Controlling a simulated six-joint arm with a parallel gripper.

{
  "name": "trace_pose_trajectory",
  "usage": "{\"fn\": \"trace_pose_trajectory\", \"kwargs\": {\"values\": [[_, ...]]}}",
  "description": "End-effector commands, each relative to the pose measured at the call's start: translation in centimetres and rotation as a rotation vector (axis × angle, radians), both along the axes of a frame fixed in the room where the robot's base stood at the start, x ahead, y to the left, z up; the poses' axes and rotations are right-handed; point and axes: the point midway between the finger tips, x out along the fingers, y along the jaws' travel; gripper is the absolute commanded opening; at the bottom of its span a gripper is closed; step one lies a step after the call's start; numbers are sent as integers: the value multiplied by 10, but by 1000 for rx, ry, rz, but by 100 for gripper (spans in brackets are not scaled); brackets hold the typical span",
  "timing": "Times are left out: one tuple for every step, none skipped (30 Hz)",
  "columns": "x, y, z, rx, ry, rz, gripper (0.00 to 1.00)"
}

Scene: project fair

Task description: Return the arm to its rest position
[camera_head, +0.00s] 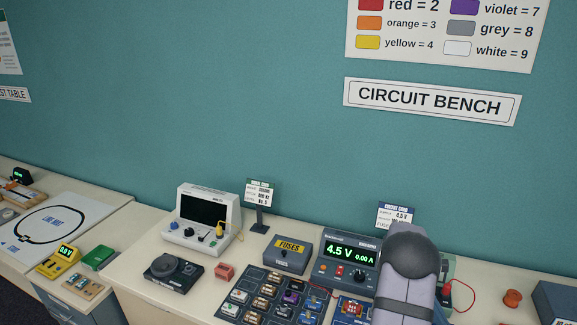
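A grey rounded link of my arm (405,285) rises from the bottom edge at the right of centre, in front of the power supply's right side. My gripper's fingers do not show, so what they hold, if anything, is hidden. Below the "CIRCUIT BENCH" sign (432,101), the bench (140,270) runs along the teal wall.
The power supply (345,262) reads 4.5 V and 0.00 A. A red wire (470,298) lies right of my arm.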

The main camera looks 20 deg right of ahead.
Motion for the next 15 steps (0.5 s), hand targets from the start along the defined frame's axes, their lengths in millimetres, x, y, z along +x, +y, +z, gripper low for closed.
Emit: {"fn": "trace_pose_trajectory", "kwargs": {"values": [[4,0,-3,-26,-41,-43,0],[7,2,-5,-42,-73,-78,0],[12,4,-10,-59,-120,-130,0],[13,10,-16,-65,-154,-177,0],[13,19,-25,-64,-182,-229,0],[10,34,-38,-56,-216,-307,0],[6,48,-49,-47,-235,-367,0],[2,62,-59,-37,-247,-424,0],[-5,81,-70,-23,-258,-498,0],[-10,96,-77,-13,-265,-558,0],[-15,112,-82,-7,-275,-621,0],[-21,132,-84,1,-289,-701,0],[-25,147,-85,4,-298,-758,0],[-28,162,-85,8,-307,-808,0],[-30,183,-84,12,-318,-866,0]]}}
